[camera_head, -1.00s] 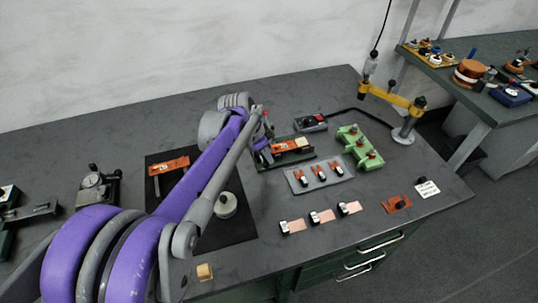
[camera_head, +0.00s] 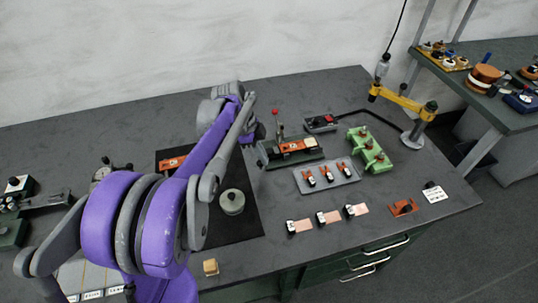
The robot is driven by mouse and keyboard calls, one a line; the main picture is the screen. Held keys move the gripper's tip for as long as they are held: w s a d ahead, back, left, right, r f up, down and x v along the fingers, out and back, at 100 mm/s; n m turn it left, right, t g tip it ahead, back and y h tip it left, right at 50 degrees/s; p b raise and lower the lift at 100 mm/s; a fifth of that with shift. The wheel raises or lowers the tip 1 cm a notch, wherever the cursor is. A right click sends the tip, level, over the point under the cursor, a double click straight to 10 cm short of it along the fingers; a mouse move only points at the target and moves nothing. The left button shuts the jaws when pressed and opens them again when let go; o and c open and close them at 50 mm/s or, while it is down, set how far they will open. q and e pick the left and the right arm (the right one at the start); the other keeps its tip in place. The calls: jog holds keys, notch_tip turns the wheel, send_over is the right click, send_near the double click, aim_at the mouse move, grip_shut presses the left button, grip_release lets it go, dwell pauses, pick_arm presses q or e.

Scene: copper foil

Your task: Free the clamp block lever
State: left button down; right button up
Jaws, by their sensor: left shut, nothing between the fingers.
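The clamp block (camera_head: 271,155) is a dark green base near the middle of the bench, with an orange-brown piece (camera_head: 291,146) and a pale block (camera_head: 310,143) on top. Its lever (camera_head: 278,121) stands roughly upright at the block's left end, tipped with a red knob. My left arm comes in from the left, and my left gripper (camera_head: 258,132) is shut and empty just left of the lever. It looks apart from the lever, but the gap is small. The fingertips are small and partly hidden by my arm. My right gripper is out of view.
A grey tray with clips (camera_head: 345,181) and a green fixture (camera_head: 377,165) stand right of the block. A yellow-armed stand (camera_head: 400,101) is at the back right. A dark mat (camera_head: 246,229) with a round weight (camera_head: 232,202) lies below my arm. The front bench edge holds foil pieces.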

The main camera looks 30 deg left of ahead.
pick_arm(q)
jog(key=a+m, duration=0.1)
jog(key=m+g, duration=0.1)
jog(key=m, duration=0.1)
jog(key=shift+s+a, duration=0.2)
jog(key=shift+a, duration=0.6)
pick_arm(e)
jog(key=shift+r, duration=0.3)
